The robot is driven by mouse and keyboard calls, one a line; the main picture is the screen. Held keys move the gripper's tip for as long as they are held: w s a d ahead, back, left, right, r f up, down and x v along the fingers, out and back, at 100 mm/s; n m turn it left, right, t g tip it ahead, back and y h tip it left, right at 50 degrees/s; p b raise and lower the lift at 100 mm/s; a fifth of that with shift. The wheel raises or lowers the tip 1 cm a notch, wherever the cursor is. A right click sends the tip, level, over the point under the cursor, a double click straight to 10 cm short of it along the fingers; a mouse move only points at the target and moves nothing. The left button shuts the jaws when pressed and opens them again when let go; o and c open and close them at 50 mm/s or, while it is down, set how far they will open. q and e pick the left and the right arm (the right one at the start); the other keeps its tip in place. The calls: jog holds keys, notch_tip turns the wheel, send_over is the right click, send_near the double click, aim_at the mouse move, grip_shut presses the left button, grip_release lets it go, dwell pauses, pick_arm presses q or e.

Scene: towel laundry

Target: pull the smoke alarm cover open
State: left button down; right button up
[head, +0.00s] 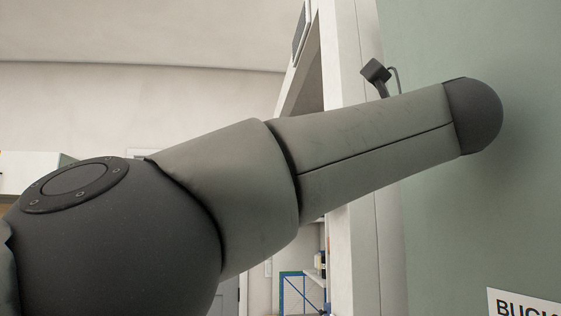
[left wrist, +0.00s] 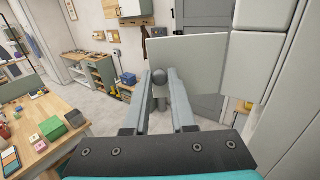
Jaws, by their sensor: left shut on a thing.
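A flat, pale grey-green panel (left wrist: 204,52), which looks like the smoke alarm cover, stands in front of my left gripper (left wrist: 160,77) in the left wrist view. A round dark grey knob (left wrist: 159,75) sits between the fingertips at the panel's lower left. My left gripper is shut on this knob. In the head view my left arm crosses the picture from the left to a green wall surface, and its gripper is hidden there. I cannot make out the alarm itself. My right gripper is in neither view.
A green wall (head: 450,210) with a partly visible sign (head: 525,304) is close on the right. A wooden table (left wrist: 42,125) with small boxes stands at left in the left wrist view. A workbench (left wrist: 90,72) and grey door (left wrist: 203,20) are farther back.

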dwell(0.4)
pick_arm(q)
jog(key=c, duration=0.7)
grip_release()
jog(key=shift+c, duration=0.2)
notch_tip(320, 180, up, 20)
jog(key=p, duration=1.8)
jog(key=shift+c, duration=0.3)
